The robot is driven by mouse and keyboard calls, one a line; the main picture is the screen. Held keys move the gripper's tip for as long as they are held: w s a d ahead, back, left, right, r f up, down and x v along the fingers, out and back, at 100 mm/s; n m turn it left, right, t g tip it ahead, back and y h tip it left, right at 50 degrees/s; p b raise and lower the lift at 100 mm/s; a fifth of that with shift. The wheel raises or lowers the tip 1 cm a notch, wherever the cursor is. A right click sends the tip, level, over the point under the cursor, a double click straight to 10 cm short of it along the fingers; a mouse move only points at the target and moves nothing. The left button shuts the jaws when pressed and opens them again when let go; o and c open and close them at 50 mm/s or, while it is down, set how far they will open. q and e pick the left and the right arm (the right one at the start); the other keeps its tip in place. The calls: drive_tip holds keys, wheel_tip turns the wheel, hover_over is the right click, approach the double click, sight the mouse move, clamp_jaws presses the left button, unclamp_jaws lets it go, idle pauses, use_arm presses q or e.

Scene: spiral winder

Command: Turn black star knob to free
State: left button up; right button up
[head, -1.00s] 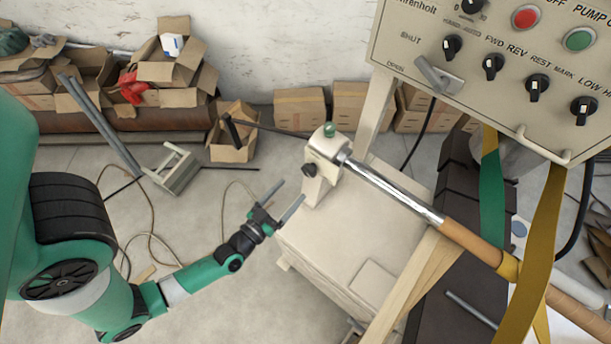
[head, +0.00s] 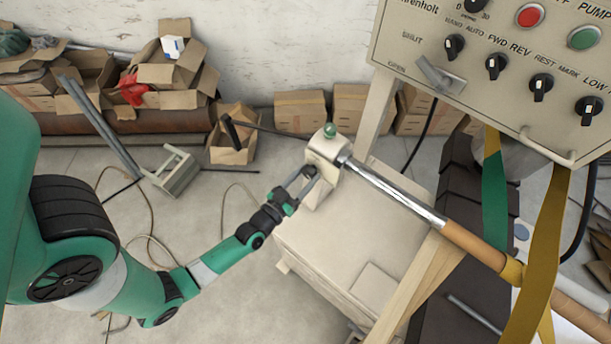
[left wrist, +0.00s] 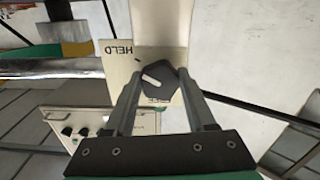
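The black star knob (left wrist: 168,84) sits on a cream plate in the left wrist view, with a white pointer mark angled toward the upper left. The word HELD is upside down on the plate at the upper left; a second label below the knob is mostly covered. My left gripper (left wrist: 160,72) has its two fingers spread on either side of the knob; I see no clear grip on it. In the head view, my left gripper (head: 311,174) reaches the cream winder post (head: 324,150) and hides the knob. My right gripper is not in view.
A chrome and tan shaft (head: 390,188) runs from the post to the lower right. A control panel (head: 480,60) with knobs and buttons fills the upper right. Cardboard boxes (head: 300,108) stand along the wall.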

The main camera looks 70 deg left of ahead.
use_arm(q)
clamp_jaws()
drive_tip(key=shift+n, duration=0.4)
drive_tip(key=n+b, duration=0.1)
drive_tip(key=n, duration=0.3)
drive_tip(key=shift+d+n, duration=0.1)
drive_tip(key=shift+n, duration=0.2)
drive_tip(key=n+b, duration=0.1)
drive_tip(key=n, duration=0.4)
drive_tip(key=shift+w, duration=0.1)
drive_tip(key=n+b, duration=0.1)
drive_tip(key=n, duration=0.5)
drive_tip(key=shift+r+n, duration=0.15)
drive_tip(key=shift+n, duration=0.25)
drive_tip(key=n+b, duration=0.1)
drive_tip(key=n, duration=0.4)
drive_tip(key=shift+r+n, duration=0.15)
drive_tip(key=shift+n, duration=0.25)
